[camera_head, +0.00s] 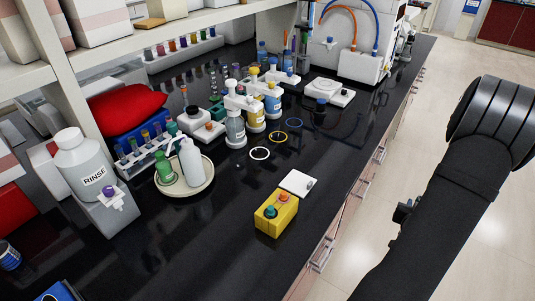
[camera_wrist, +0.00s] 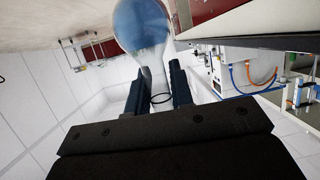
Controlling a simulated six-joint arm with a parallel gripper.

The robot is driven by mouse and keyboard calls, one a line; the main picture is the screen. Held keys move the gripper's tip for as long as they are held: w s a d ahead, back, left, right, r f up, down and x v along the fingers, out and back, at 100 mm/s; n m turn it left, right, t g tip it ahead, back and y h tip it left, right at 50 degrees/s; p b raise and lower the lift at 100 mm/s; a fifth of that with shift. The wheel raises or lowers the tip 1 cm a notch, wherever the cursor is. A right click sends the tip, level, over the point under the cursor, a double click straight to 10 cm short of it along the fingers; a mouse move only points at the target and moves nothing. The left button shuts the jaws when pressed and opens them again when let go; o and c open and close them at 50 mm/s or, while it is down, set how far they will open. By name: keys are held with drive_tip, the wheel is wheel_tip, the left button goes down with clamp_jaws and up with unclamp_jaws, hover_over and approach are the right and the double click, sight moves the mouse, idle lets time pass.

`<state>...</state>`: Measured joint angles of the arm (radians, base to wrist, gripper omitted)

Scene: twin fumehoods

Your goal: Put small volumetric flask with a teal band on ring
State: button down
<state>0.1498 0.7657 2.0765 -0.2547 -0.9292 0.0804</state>
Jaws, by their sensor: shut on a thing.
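My gripper (camera_wrist: 157,84) shows in the wrist view, its two dark fingers shut on the neck of a clear flask (camera_wrist: 143,25). The flask has a rounded body with a blue look and a dark ring-shaped band low on its neck between the fingers; I cannot tell for certain that the band is teal. The top edge of the wrist view cuts off the body. In the head view three flat rings lie on the black bench: a white ring (camera_head: 260,153), a yellow ring (camera_head: 278,137) and a blue ring (camera_head: 293,123). My gripper and the flask are outside the head view.
A yellow block (camera_head: 276,213) with coloured knobs and a white pad (camera_head: 298,183) stand near the bench's front edge. Bottles (camera_head: 236,130) stand behind the rings. A tray (camera_head: 205,185) holds bottles at left. The bench (camera_head: 330,140) right of the rings is clear.

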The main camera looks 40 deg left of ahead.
drive_tip(key=shift+w+d, duration=0.2)
drive_tip(key=shift+d, duration=0.05)
drive_tip(key=w+a+r+n+g+y, duration=0.2)
drive_tip(key=a+r+n+y, duration=0.2)
drive_tip(key=a+r, duration=0.5)
drive_tip(key=w+a+r+n+g+y, duration=0.1)
drive_tip(key=w+a+r+n+y, duration=0.25)
drive_tip(key=a, duration=0.95)
drive_tip(key=s+a+r+n+g+y, duration=0.25)
drive_tip(key=s+a+r, duration=0.2)
drive_tip(key=a, duration=0.35)
drive_tip(key=s+a+r+n+g+y, duration=0.1)
drive_tip(key=s+a+r+n+g, duration=0.15)
drive_tip(key=s+a, duration=0.5)
drive_tip(key=s+a+r+n+g+y, duration=0.25)
drive_tip(key=s+a+r, duration=0.2)
drive_tip(key=a, duration=0.45)
drive_tip(key=shift+g+h, duration=0.35)
drive_tip(key=shift+g, duration=0.1)
drive_tip(key=f, duration=1.3)
drive_tip(key=shift+w+a, duration=0.3)
drive_tip(key=a, duration=0.3)
drive_tip(key=shift+w+a+f, duration=0.15)
drive_tip(key=shift+w+a, duration=0.1)
drive_tip(key=shift+w, duration=0.05)
drive_tip(key=a, duration=0.2)
drive_tip(key=w+a, duration=0.1)
drive_tip(key=a, duration=0.1)
drive_tip(key=shift+a, duration=0.25)
drive_tip(key=shift+f, duration=0.55)
